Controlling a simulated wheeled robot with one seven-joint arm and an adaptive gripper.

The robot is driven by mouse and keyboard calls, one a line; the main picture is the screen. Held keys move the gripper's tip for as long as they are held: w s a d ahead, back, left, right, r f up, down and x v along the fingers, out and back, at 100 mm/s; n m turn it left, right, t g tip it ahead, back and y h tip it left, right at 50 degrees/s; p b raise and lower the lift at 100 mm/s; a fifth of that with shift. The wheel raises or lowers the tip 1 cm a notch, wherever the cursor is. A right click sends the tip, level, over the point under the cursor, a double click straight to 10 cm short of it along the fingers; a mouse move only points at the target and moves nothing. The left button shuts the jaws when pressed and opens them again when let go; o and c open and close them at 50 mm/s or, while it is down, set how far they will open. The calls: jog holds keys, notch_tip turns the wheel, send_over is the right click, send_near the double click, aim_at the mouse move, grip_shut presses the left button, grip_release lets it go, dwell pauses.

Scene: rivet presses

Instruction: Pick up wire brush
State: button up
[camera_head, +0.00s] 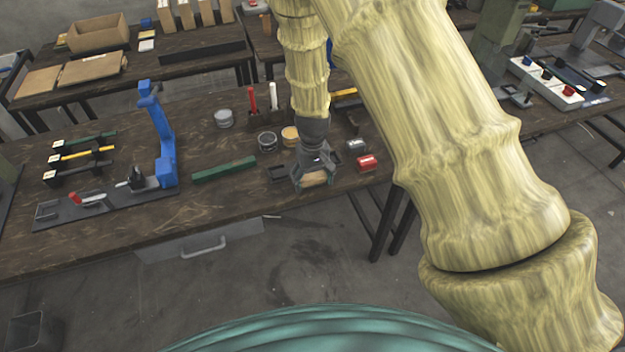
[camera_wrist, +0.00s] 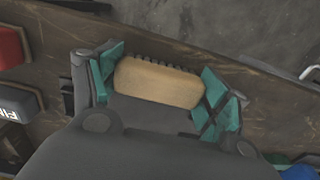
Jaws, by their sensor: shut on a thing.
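The wire brush shows in the wrist view as a tan wooden block (camera_wrist: 158,83) with a row of dark bristles along its far edge. In the head view only a small part of it (camera_head: 314,179) shows below my gripper, near the front edge of the wooden workbench (camera_head: 225,223). My gripper (camera_wrist: 157,88) has its teal-padded fingers on both ends of the brush, shut on it. In the head view my gripper (camera_head: 314,178) points down over the bench. I cannot tell whether the brush touches the bench top.
A blue press (camera_head: 160,140) stands further left.

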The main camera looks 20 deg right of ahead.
aim_at(312, 176)
jog(key=shift+r, duration=0.1)
jog(key=shift+r+b, duration=0.45)
jog(key=shift+r, duration=0.4)
jog(key=shift+r+b, duration=0.35)
jog(key=shift+r, duration=0.5)
jog(key=s+b, duration=0.1)
jog(key=s, duration=0.4)
jog(key=s+a+r+b, duration=0.1)
jog(key=s, duration=0.4)
jog(key=s+a+b, duration=0.1)
jog(key=s, duration=0.5)
jog(key=shift+a+r+b, duration=0.2)
jog(key=shift+r+b, duration=0.05)
jog(key=shift+b, duration=0.1)
jog(key=shift+w, duration=0.1)
